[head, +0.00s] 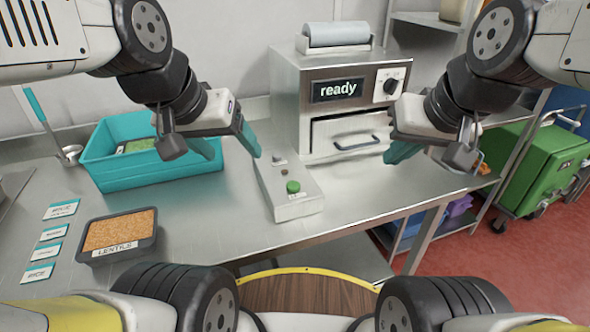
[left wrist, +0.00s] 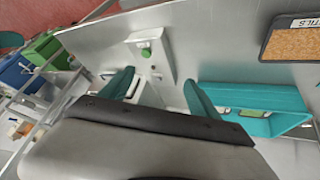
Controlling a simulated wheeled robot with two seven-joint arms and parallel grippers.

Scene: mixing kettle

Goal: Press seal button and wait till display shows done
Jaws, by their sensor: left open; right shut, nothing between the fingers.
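The sealing machine (head: 285,90) is a steel box at the back of the table, with a dark display (head: 338,89) reading "ready", a black knob (head: 390,86) and a closed drawer front with a handle. In front of it is a low grey button box (head: 284,212) with a green button (head: 293,187). The green button also shows in the left wrist view (left wrist: 146,53). My left gripper (head: 236,148) is open and empty, above the table left of the button box. My right gripper (head: 395,151) is shut and empty, in front of the machine's right side.
A teal bin (head: 97,168) with packets stands at the left. A black tray of lentils (head: 84,257) and several label cards (head: 62,209) lie at the front left. A green cart (head: 550,160) stands on the red floor at right. Bare table surrounds the button box.

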